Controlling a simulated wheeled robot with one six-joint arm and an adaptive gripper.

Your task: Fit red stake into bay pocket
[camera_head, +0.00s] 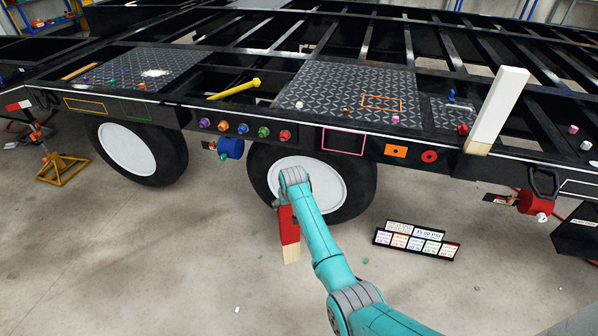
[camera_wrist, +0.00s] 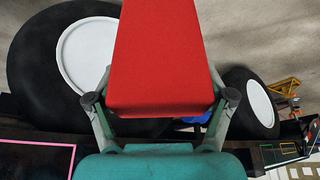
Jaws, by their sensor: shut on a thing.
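The red stake (camera_head: 290,225), red with a bare wood lower end, hangs below my gripper (camera_head: 285,203) in the head view, in front of the trailer's right wheel. It tilts slightly. In the wrist view, the red stake (camera_wrist: 160,60) fills the upper middle, with the fingers of my gripper (camera_wrist: 160,103) shut on both its sides. The stake is apart from the trailer. The trailer's side rail (camera_head: 355,128) runs above and behind it. I cannot tell which opening is the bay pocket.
A white stake (camera_head: 497,108) stands at the trailer's right edge. A yellow bar (camera_head: 235,90) lies on the deck, near coloured knobs (camera_head: 243,129). A label board (camera_head: 416,241) and an orange jack stand (camera_head: 60,167) are on the floor. The floor at front left is mostly clear.

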